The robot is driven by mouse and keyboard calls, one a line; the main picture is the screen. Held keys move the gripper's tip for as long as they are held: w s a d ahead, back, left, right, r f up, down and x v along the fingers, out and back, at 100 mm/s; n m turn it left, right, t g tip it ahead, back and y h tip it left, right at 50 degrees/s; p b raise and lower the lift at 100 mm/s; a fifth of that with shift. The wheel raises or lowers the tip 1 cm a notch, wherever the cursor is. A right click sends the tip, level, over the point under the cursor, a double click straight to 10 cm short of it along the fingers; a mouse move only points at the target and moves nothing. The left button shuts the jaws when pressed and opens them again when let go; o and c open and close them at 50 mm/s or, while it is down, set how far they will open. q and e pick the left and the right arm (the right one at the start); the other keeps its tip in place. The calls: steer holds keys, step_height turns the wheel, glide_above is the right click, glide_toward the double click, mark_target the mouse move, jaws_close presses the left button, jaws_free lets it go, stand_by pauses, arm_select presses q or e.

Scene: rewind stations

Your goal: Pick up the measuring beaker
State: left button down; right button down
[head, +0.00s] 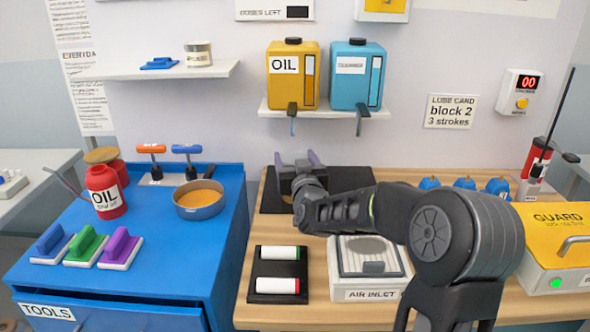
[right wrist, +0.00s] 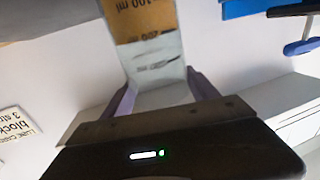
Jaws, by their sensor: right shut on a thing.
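The measuring beaker (right wrist: 155,65) is a clear vessel with 100 ml and 200 ml marks and amber liquid in it. In the right wrist view it stands between the two purple fingers of my right gripper (right wrist: 162,92), which is shut on it. That view is upside down, as is the lettering, so the beaker looks about upright. In the head view my right gripper (head: 298,160) is in front of the wall, below the shelf with the jugs. The beaker is hard to make out there. My left gripper is not in view.
A yellow oil jug (head: 292,84) and a blue jug (head: 357,86) with taps stand on the wall shelf (head: 268,112). A blue cabinet (head: 150,245) holds a pan (head: 200,205) and a red oil pot (head: 105,200). The air inlet box (head: 350,285) sits under my right arm.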

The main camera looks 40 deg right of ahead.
steer(key=shift+r, duration=0.15)
steer(key=shift+r, duration=0.45)
steer(key=shift+s+a, duration=0.15)
steer(key=shift+s, duration=0.1)
steer(key=b+v, duration=0.1)
steer(key=v, duration=1.1)
step_height(320, 180, up, 14)
steer(key=p, duration=0.3)
steer(key=shift+s, duration=0.2)
steer(key=shift+a+f+p, duration=0.1)
steer(key=shift+p, duration=0.2)
